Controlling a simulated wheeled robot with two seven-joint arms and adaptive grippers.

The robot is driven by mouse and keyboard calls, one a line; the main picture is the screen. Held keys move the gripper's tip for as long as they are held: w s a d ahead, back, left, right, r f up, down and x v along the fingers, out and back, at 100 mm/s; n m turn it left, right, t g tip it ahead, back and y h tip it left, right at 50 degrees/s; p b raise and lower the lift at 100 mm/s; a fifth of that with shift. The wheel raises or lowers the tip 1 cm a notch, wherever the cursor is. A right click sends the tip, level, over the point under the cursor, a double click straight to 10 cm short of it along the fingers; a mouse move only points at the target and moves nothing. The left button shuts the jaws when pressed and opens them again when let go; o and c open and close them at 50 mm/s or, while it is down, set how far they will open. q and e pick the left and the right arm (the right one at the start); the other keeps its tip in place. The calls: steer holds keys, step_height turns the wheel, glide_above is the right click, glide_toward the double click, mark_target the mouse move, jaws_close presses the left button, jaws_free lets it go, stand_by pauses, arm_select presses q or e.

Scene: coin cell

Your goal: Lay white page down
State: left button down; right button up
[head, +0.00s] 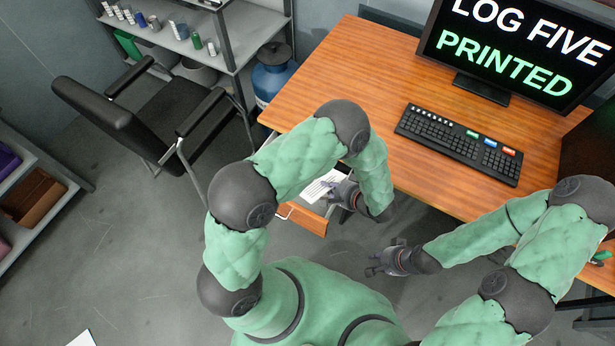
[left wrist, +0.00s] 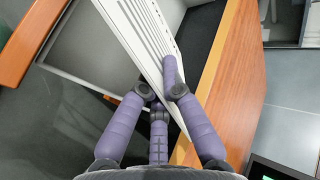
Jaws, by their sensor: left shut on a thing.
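My left gripper (head: 340,193) is shut on the white page (head: 318,186) beside the desk's front edge. In the left wrist view the purple fingers of the left gripper (left wrist: 160,92) pinch the printed page (left wrist: 125,25) near its lower end. The page slants across the view, above an open drawer (head: 302,218) with a wooden front. I cannot tell whether it touches the drawer. My right gripper (head: 376,264) is empty in front of the desk, its fingers apart.
The wooden desk (head: 400,80) carries a keyboard (head: 458,143) and a monitor (head: 515,50) reading "LOG FIVE PRINTED". Its left part is clear. A black chair (head: 110,115), a shelf and a blue container (head: 272,75) stand at left. Another white sheet (head: 82,340) shows at the bottom left.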

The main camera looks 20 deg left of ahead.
arm_select(q)
steer(key=x, duration=0.2)
steer(key=b+x, duration=0.1)
steer(key=x, duration=0.1)
steer(key=r+b+x, duration=0.1)
steer(key=x, duration=0.2)
steer(key=shift+w+a, duration=0.15)
steer(key=shift+a, duration=0.2)
steer(key=shift+b+x, duration=0.85)
steer(key=shift+x, duration=1)
steer(key=shift+f, duration=0.25)
steer(key=c, duration=1.4)
jaws_free()
steer(key=shift+d+r, duration=0.1)
steer(key=shift+r, duration=0.15)
steer(key=p+v, duration=0.4)
steer(key=v, duration=0.8)
